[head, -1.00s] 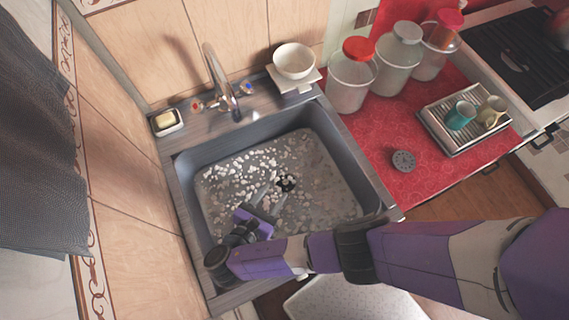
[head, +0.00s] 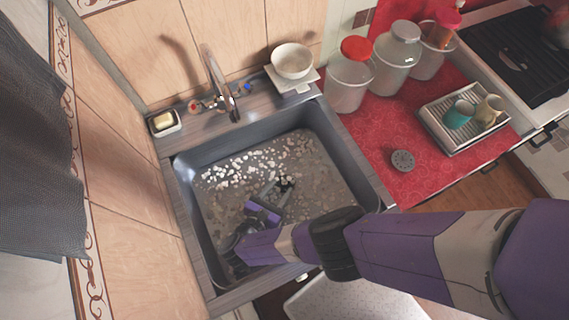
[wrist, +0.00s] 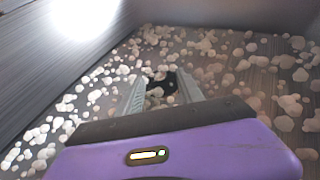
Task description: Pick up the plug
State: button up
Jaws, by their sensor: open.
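A small dark object that looks like the plug (head: 288,181) is low in the middle of the grey sink (head: 183,190), under cloudy water with foam. In the wrist view the dark plug (wrist: 168,86) shows between and just beyond the fingertips, partly covered by pale foam clumps. My gripper (head: 279,188) is open and reaches down into the sink, its fingertips close to the plug. The wrist view shows both fingers (wrist: 159,82) apart with nothing held. I cannot tell whether the fingers touch the plug.
The sink walls surround my gripper, with the tap (head: 218,85) behind. A white bowl (head: 292,61) stands at the back corner and a soap dish (head: 164,123) at the left. A round grey strainer-like disc (head: 402,160) lies on the red counter (head: 375,140), near jars.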

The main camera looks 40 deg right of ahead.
aim_at(284, 184)
jog(key=shift+x, duration=1.45)
jog(key=shift+c, duration=0.2)
grip_shut()
jog(key=shift+r, duration=0.2)
